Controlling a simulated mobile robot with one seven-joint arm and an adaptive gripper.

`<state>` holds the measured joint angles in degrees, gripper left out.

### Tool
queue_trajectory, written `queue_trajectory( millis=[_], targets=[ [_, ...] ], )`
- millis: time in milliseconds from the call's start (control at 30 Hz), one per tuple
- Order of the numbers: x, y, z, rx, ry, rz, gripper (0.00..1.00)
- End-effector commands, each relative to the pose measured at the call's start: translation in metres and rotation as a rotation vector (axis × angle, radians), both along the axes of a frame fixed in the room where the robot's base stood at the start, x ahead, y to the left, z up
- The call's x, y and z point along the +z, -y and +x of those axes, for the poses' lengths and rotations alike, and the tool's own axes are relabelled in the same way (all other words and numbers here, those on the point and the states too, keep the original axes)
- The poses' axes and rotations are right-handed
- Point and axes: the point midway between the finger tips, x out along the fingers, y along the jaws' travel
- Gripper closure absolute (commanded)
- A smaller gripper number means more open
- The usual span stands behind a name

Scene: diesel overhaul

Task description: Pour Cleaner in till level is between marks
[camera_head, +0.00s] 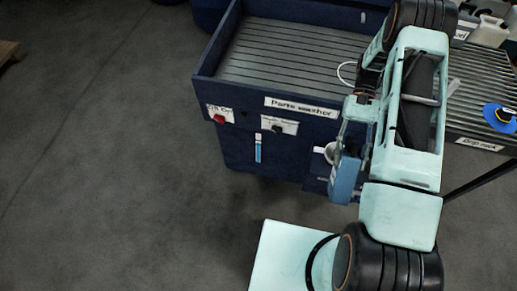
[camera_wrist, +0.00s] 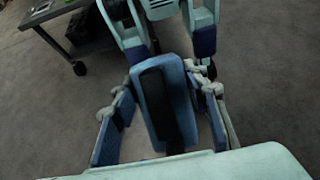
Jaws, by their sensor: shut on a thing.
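My gripper (camera_wrist: 163,118) is shut on a blue container with a dark strip along it (camera_wrist: 152,85), likely the Cleaner. In the head view the blue container (camera_head: 345,180) hangs below my gripper in front of the washer's right front, apparently near upright. Its label and mouth are not readable. The navy parts washer (camera_head: 230,150) has an upright sight gauge (camera_head: 258,147) with blue in it; its marks are too small to read. A pale round cup-like fitting (camera_head: 330,153) on the front is partly hidden by the container. I see no stream of liquid.
A red knob (camera_head: 219,118) and a dark switch on a white plate (camera_head: 278,127) are on the washer's front. A ribbed drip rack (camera_head: 470,115) with a blue disc (camera_head: 500,117) is at right. White jugs (camera_head: 490,30) stand behind.

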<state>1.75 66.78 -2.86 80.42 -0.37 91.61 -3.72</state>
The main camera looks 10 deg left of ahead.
Motion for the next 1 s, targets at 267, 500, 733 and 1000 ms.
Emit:
queue_trajectory(
  millis=[267,500,733,1000],
  targets=[
    [0.036,0.0,-0.009,0.0,-0.002,0.0,1.0],
    [0.064,0.0,-0.016,0.0,-0.002,0.0,1.0],
    [0.083,0.0,-0.021,0.0,-0.002,0.0,1.0],
    [0.086,0.0,-0.023,0.0,-0.004,0.0,1.0]
  ],
)
